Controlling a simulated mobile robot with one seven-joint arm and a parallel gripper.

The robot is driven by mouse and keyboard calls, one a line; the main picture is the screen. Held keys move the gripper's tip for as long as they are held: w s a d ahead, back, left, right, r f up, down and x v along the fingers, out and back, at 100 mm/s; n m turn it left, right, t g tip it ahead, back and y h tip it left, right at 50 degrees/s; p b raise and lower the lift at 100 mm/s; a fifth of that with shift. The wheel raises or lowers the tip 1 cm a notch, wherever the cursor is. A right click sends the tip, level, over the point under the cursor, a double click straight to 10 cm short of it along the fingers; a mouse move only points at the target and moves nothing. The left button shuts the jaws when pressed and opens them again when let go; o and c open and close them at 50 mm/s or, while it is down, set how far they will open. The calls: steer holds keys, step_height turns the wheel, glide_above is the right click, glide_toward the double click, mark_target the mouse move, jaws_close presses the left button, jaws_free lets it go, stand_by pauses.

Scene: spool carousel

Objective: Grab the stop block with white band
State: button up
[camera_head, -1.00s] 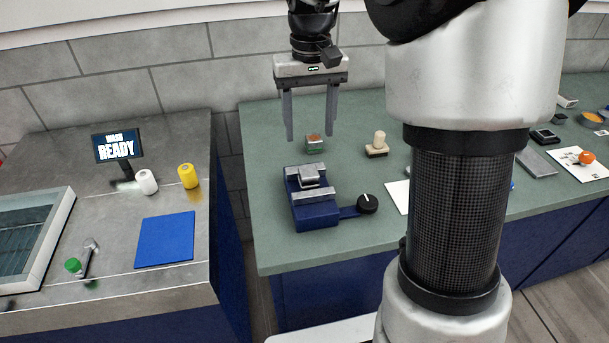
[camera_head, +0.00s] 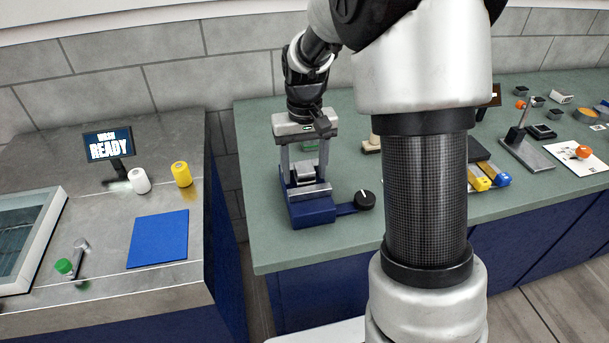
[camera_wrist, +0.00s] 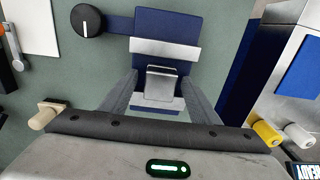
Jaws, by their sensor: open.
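A blue fixture (camera_head: 313,212) with pale metal bands across it stands on the green bench. It also shows in the wrist view (camera_wrist: 166,22). A small grey metal block (camera_head: 304,172) sits on it between the bands; in the wrist view this block (camera_wrist: 160,84) lies between my fingers. My gripper (camera_head: 304,180) is open, pointing down over the fixture, one finger on each side of the grey block, with gaps visible in the wrist view (camera_wrist: 160,80). I cannot tell whether any block here is the stop block with white band.
A black knob (camera_head: 365,200) is joined to the fixture's right side. Yellow (camera_head: 479,184) and blue (camera_head: 501,180) pieces lie farther right. The bench front near the fixture is clear.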

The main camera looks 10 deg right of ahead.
jaws_close()
stand_by(0.3)
steer(key=shift+r, duration=0.1)
